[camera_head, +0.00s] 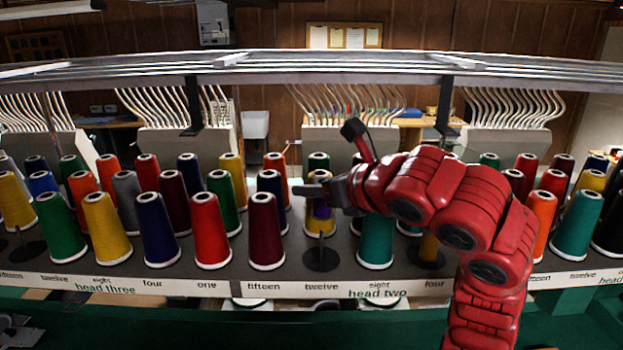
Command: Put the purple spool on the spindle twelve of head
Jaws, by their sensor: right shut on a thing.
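My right gripper (312,190) reaches in from the right at mid-height and is shut on the purple spool (322,211). The gripper covers much of the spool, so only a narrow purple part shows below the fingers. The spool is in line with the empty dark spindle base (322,261) above the "twelve" label of head two. I cannot tell how far apart the spool and spindle are, and the spindle's pin is hard to make out. A grey part at the lower left corner may be my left gripper (14,331); its jaws cannot be made out.
A maroon spool (265,232) stands left of the empty base and a teal spool (376,241) stands right of it. A yellow spool (320,227) is close behind. Another front base (427,259) is empty. A metal rail (300,68) runs above the rack.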

